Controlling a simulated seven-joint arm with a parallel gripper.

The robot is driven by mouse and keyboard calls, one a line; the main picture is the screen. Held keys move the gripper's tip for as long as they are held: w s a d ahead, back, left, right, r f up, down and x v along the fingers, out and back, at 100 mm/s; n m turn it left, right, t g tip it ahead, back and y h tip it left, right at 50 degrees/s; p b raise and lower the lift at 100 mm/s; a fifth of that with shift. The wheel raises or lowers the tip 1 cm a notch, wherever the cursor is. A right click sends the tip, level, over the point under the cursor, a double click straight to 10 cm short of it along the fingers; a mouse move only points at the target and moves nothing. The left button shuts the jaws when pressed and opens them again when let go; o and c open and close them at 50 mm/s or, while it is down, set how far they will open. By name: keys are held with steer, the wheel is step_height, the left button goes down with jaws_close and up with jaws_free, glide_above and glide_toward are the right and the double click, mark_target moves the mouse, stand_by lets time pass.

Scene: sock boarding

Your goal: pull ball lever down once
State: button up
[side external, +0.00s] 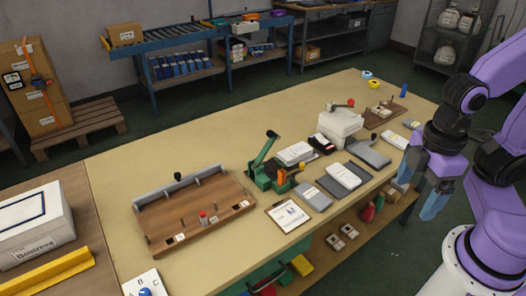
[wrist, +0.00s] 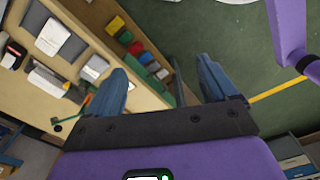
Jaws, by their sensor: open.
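A green device (side external: 276,178) stands on the bench near its front edge, with a raised, tilted green lever (side external: 263,150) ending in a black ball (side external: 271,134). The black ball also shows in the wrist view (wrist: 57,128) at lower left. A white machine (side external: 339,126) farther right has a short arm with a red ball (side external: 350,102). I cannot tell which one is the ball lever meant. My gripper (side external: 421,186) is open and empty beyond the bench's right front edge, apart from both. In the wrist view its blue fingers (wrist: 163,82) are spread.
A wooden tray with pegs (side external: 195,220) lies left of the green device. A clipboard (side external: 289,215), grey folders (side external: 369,152) and white stacks crowd the bench's right half. Bins (side external: 301,265) sit on the shelf below. The bench's back is mostly clear.

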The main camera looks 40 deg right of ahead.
steer(key=shift+w+a, duration=0.1)
steer(key=shift+w, duration=0.05)
steer(key=c, duration=0.8)
steer(key=shift+w+a+r+m, duration=0.15)
steer(key=shift+w+a+m, duration=0.05)
steer(key=shift+w+a, duration=0.25)
steer(key=shift+w+a+r+m, duration=0.2)
steer(key=shift+w+a, duration=0.1)
steer(key=shift+w, duration=0.25)
jaws_close()
steer(key=w+a+r+m+t+h, duration=0.1)
steer(key=w+a+m, duration=0.35)
steer(key=w, duration=0.55)
steer(key=w+a+m+h, duration=0.25)
steer(key=w+a, duration=0.25)
steer(key=w, duration=0.6)
steer(key=w+a+r+m+t+h, duration=0.1)
steer(key=w+a+m, duration=0.3)
steer(key=w, duration=0.6)
steer(key=w+f+m+h, duration=0.2)
steer(key=w+m, duration=0.3)
steer(key=w, duration=0.4)
steer(key=shift+w+d+f, duration=0.35)
steer(key=shift+w+d, duration=0.05)
